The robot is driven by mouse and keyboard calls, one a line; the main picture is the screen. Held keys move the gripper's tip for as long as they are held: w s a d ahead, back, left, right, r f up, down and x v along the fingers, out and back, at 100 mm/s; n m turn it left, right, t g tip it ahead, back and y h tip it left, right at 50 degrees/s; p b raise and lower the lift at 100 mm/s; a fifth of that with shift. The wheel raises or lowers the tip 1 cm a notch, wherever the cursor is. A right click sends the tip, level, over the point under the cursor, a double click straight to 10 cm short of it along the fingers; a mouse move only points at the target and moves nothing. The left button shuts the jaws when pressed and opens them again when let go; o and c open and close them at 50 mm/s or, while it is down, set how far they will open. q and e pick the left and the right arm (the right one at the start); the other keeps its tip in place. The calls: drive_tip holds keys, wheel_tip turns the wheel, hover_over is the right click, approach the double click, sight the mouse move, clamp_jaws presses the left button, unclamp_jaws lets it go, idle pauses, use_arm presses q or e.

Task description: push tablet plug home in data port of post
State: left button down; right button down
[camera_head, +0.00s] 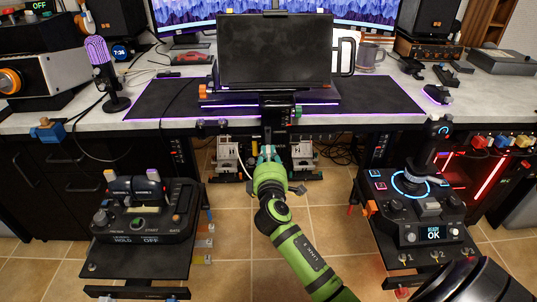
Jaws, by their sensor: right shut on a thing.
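My right gripper (267,152), at the end of the green arm, is at the foot of the post, just below the desk edge. It is shut on the tablet plug, which the gripper itself mostly hides. The data port cannot be made out, so I cannot tell how far the plug is in it. My left gripper is not in view.
A throttle panel (145,222) stands at the left and a joystick panel (415,205) at the right. A microphone (102,72) and a mug (368,57) are on the desk. Pedals (229,157) sit beneath it. Tiled floor (225,235) is free left of my arm.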

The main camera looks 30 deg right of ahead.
drive_tip(key=shift+p+v, duration=0.4)
drive_tip(key=shift+v, duration=1.45)
